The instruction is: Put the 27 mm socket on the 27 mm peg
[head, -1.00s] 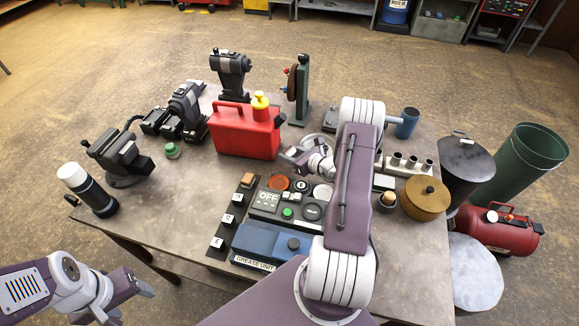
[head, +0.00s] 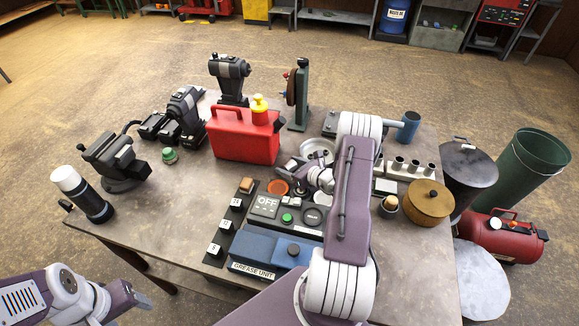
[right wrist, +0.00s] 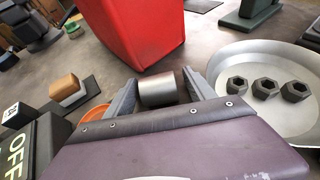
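My right gripper (head: 285,172) is above the table, between the red jug and the control panel. In the right wrist view its two fingers (right wrist: 158,92) stand on either side of a plain grey metal cylinder, the socket (right wrist: 157,90), and appear closed on it. Its size mark cannot be read. A black strip with white labels (head: 232,215) lies left of the control panel; its label digits are too small to read surely, and I cannot make out which peg is the 27 mm one. My left gripper (head: 140,300) is at the lower left, away from the table's objects.
A red jug (head: 243,135) stands behind the right gripper. A round pan (right wrist: 250,110) with dark nuts is to its right, an orange dish (head: 276,187) below. A brown block (head: 249,186) sits at the strip's far end. Several metal sockets stand in a rack (head: 408,173) at right.

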